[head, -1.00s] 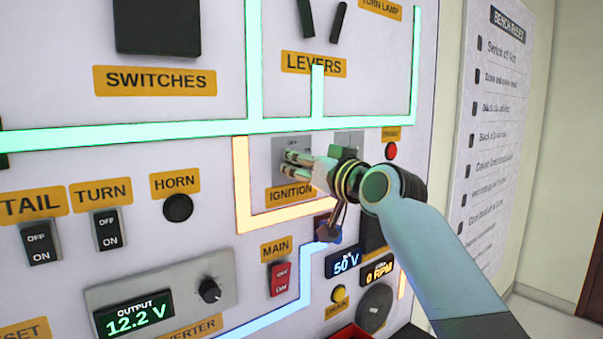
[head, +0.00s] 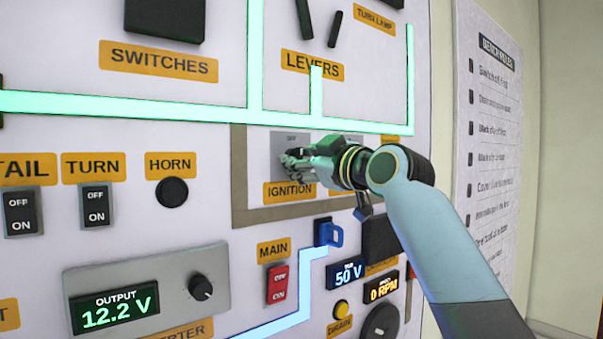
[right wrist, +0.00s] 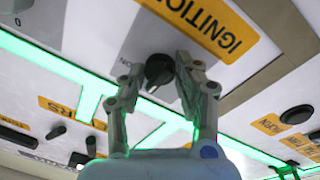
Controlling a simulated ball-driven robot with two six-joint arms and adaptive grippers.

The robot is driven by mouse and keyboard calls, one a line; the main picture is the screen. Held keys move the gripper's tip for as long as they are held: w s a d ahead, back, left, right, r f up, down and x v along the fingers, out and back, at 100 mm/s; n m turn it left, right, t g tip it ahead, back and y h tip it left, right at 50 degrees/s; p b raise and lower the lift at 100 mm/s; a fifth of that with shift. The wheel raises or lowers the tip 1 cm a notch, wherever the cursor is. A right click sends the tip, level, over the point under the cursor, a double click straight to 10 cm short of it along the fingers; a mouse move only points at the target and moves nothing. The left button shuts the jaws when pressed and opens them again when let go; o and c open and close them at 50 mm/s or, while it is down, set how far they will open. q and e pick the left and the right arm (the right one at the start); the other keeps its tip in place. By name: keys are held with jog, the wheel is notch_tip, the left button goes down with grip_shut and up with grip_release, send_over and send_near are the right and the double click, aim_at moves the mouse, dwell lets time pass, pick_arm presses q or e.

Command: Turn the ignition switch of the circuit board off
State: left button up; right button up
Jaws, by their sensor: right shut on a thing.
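The ignition switch has a grey plate (head: 288,141) on the panel, above the orange IGNITION label (head: 289,190). Its black knob (right wrist: 158,71) shows in the right wrist view, between the fingers of my right gripper (head: 287,159). The gripper is shut on the knob, a finger on either side. In the head view the fingers mostly hide the knob, so its pointing direction is hard to read there. The track (head: 240,180) around the ignition plate is unlit and grey-brown. My left gripper is not in view.
A green lit track (head: 180,107) runs above the switch. Below are a blue key-like handle (head: 329,233), a red MAIN switch (head: 278,283) and a 50 V display (head: 346,273). A round HORN button (head: 172,192) is to the left. A rules sheet (head: 487,130) hangs at right.

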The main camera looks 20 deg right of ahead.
jog(key=shift+f+n+b, duration=0.1)
jog(key=shift+n+b, duration=0.25)
jog(key=shift+n, duration=0.15)
jog(key=o, duration=1.1)
jog(key=shift+o, duration=0.2)
jog(key=v, duration=1.2)
